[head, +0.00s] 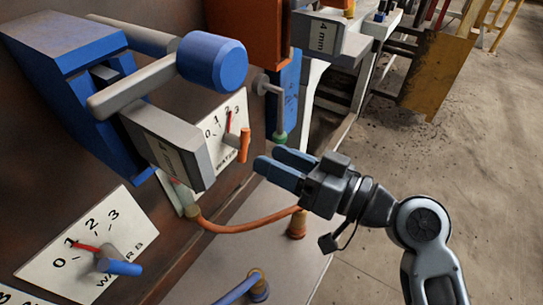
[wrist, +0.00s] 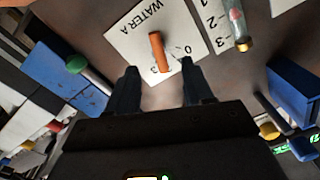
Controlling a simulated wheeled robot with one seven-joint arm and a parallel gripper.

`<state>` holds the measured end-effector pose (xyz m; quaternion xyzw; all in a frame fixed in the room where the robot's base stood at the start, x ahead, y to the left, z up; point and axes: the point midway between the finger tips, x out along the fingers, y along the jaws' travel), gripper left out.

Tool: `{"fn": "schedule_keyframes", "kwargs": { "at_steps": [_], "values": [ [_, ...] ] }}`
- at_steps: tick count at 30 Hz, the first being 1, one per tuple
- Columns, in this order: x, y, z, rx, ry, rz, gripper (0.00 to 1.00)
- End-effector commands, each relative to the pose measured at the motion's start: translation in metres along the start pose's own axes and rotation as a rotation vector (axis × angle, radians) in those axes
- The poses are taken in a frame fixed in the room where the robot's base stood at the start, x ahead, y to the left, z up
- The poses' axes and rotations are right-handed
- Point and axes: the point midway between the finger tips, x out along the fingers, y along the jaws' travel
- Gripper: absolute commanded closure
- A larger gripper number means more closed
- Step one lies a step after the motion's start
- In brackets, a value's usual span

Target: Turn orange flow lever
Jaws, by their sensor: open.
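The orange flow lever (head: 244,145) is a short stubby handle on the white WATER A dial plate (head: 221,135), which is numbered from 0 and has a red needle. My gripper (head: 270,160) is open and empty, its blue-grey fingers pointing at the panel just below and right of the lever. In the wrist view the orange lever (wrist: 159,53) stands ahead, lined up with the gap between the two dark fingertips (wrist: 161,76). The fingers appear apart from it; the exact depth gap is hard to tell. The dial plate (wrist: 140,40) is partly hidden by a finger.
A blue lever (head: 121,267) sits on the WATER B dial (head: 88,245) at lower left. A blue-and-grey clamp unit (head: 75,65) with a blue knob (head: 212,62) juts out at upper left. An orange hose (head: 245,227) runs below my gripper. The floor at right is open.

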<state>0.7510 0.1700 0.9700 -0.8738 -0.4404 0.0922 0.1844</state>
Motion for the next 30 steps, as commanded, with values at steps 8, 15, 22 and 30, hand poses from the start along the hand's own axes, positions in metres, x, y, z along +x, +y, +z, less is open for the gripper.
{"fn": "schedule_keyframes", "kwargs": {
  "at_steps": [8, 15, 22, 30],
  "values": [
    [-0.002, 0.018, -0.011, -0.067, -0.057, -0.151, 0.49],
    [0.017, 0.012, -0.014, -0.076, -0.071, -0.174, 0.49],
    [0.052, 0.005, -0.011, -0.075, -0.07, -0.174, 0.49],
    [0.072, 0.003, -0.008, -0.075, -0.07, -0.171, 0.49]
  ]
}}
